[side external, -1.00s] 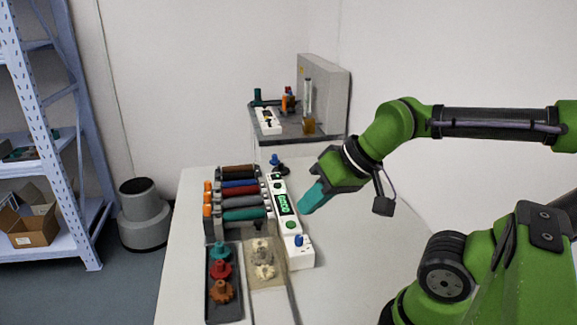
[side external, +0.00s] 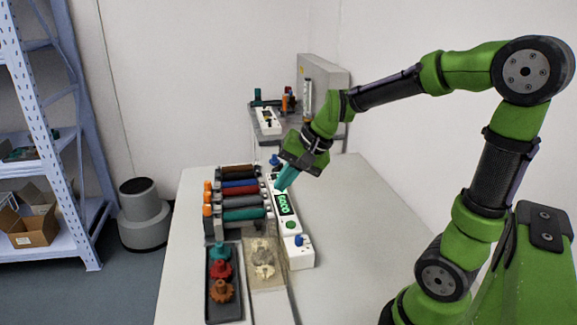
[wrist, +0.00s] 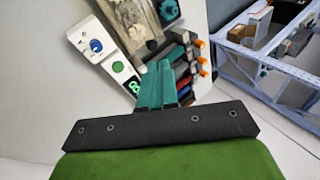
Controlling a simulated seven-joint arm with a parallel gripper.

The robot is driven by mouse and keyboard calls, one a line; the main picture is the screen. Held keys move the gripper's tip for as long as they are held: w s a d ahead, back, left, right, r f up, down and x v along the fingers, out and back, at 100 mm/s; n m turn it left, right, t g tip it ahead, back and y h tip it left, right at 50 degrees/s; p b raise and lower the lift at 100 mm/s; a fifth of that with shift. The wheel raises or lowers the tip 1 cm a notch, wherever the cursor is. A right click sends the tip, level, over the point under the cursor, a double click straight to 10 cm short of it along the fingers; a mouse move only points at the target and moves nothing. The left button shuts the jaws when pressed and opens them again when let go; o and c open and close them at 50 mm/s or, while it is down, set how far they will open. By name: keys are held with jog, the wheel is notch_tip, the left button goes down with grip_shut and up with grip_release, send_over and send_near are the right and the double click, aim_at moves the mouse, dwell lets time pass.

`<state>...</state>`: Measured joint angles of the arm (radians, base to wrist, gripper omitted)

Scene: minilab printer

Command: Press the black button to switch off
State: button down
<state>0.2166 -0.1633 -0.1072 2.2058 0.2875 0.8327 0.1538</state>
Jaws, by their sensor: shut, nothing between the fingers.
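The white control panel (side external: 304,257) stands beside the rollers, with a lit green display (side external: 284,204), a green button (side external: 291,225) and a blue knob (side external: 300,240). My gripper (side external: 280,187) is shut and empty, its teal fingers pointing down at the far end of the panel, just above the display. I cannot tell whether the tips touch the panel. The black button is not visible; the fingers cover that far end. In the wrist view, my gripper (wrist: 160,66) hides part of the panel, while the green button (wrist: 118,66) and blue knob (wrist: 96,46) show.
Several coloured rollers (side external: 238,200) with orange ends lie left of the panel. A dark tray (side external: 224,310) of coloured gears sits in front of them. A second device (side external: 268,122) stands on a raised stand behind. The white table (side external: 365,230) is clear to the right.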

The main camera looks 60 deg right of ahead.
jog(key=w+d+f+m+t+h, duration=0.1)
jog(key=w+d+f+m, duration=0.1)
jog(key=w+d+m, duration=0.5)
jog(key=w+d+f+m+t+h, duration=0.1)
jog(key=w+d+f+m+t, duration=0.1)
jog(key=w+d+m, duration=0.6)
jog(key=d+m, duration=0.1)
jog(key=d, duration=0.4)
jog(key=shift+w+d+h, duration=0.15)
jog(key=shift+w+h, duration=0.15)
jog(key=shift+f, duration=4.4)
jog(key=shift+f, duration=0.15)
jog(key=shift+f, duration=0.25)
